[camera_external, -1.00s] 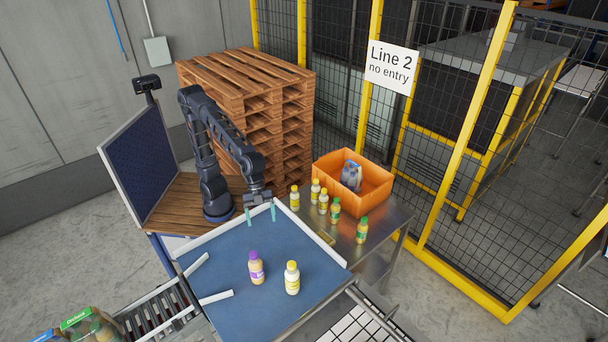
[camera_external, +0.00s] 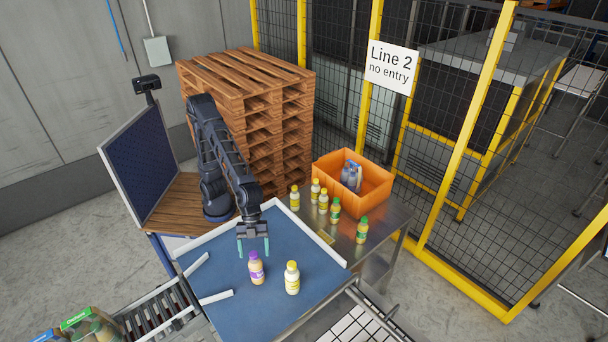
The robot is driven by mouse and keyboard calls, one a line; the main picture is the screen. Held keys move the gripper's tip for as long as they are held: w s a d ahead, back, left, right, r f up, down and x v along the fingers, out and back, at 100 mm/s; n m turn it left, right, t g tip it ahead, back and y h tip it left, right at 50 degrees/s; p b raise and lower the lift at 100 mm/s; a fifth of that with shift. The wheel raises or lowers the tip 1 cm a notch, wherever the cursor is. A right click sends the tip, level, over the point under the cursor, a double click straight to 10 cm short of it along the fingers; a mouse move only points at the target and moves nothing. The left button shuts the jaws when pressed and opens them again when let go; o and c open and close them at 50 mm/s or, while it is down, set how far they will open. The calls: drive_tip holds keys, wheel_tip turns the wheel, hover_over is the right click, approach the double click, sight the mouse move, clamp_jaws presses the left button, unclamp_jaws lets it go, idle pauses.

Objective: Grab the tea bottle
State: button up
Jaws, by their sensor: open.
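A bottle with a purple cap and tan contents (camera_external: 257,271) stands upright on the blue work surface (camera_external: 215,285). A bottle with a yellow cap and pale contents (camera_external: 292,280) stands upright just to its right. I cannot read the labels, so I cannot tell which bottle is the tea. My gripper (camera_external: 253,249) is open and empty, pointing down, with its teal fingertips spread. In the picture it sits just above and behind the purple-capped bottle; contact is not clear.
Several small bottles with yellow or green caps (camera_external: 335,209) stand on the steel side table (camera_external: 385,222) by an orange crate (camera_external: 374,192). White rails (camera_external: 217,297) edge the blue surface. A roller conveyor (camera_external: 160,311) meets it at the left. Stacked pallets (camera_external: 262,105) stand behind.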

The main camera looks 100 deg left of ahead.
sight(255, 260)
drive_tip(key=x, duration=0.4)
drive_tip(key=shift+w+d+f, duration=0.1)
drive_tip(key=shift+d+f, duration=0.1)
drive_tip(key=shift+d, duration=0.05)
drive_tip(key=c, duration=1.2)
drive_tip(key=shift+r, duration=0.2)
